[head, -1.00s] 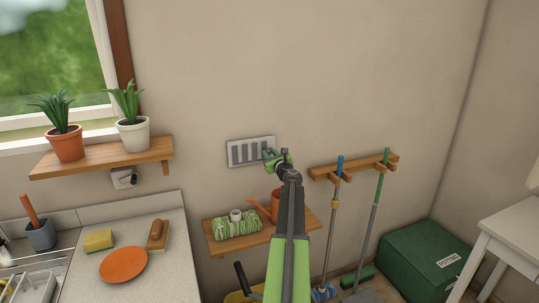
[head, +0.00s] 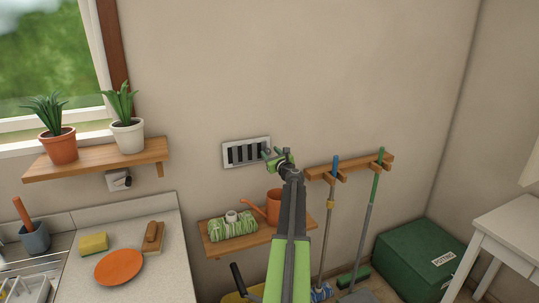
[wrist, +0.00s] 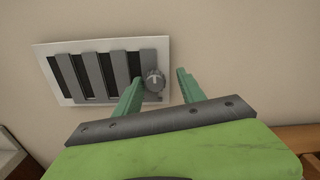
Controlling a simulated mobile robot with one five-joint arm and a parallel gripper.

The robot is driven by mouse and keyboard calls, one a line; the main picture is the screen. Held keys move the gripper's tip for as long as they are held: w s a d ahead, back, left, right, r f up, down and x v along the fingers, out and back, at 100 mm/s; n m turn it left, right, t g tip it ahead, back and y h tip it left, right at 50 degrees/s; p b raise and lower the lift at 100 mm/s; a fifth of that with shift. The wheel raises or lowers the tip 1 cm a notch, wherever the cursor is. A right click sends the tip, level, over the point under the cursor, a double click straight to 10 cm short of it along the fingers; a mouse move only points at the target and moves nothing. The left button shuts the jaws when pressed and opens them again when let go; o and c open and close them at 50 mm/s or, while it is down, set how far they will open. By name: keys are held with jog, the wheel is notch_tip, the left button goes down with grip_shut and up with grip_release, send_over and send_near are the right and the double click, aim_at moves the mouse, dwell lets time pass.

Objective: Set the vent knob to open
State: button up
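The vent (head: 226,157) is a pale rectangular plate on the wall with upright grey slats; it also shows in the wrist view (wrist: 50,62). Dark gaps show between the slats. The vent knob (wrist: 154,80) is a small round grey knob with a pale mark, at the vent's right end. My gripper (wrist: 159,76) is open, its two green fingers apart. In the wrist view the knob appears between the fingertips, closer to the left one; I cannot tell whether they touch. In the head view my gripper (head: 278,157) hides the vent's right end and the knob.
Below the vent, a wooden shelf (head: 222,249) holds a green-striped pack (head: 232,228) and an orange watering can (head: 273,207). A wooden rack (head: 348,167) with hanging brooms is to the right. A plant shelf (head: 95,161) is to the left.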

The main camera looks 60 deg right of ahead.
jog(key=shift+a, duration=0.1)
jog(key=shift+s+a, duration=0.25)
jog(key=shift+a, duration=0.05)
jog(key=v, duration=1.6)
jog(key=shift+s, duration=0.3)
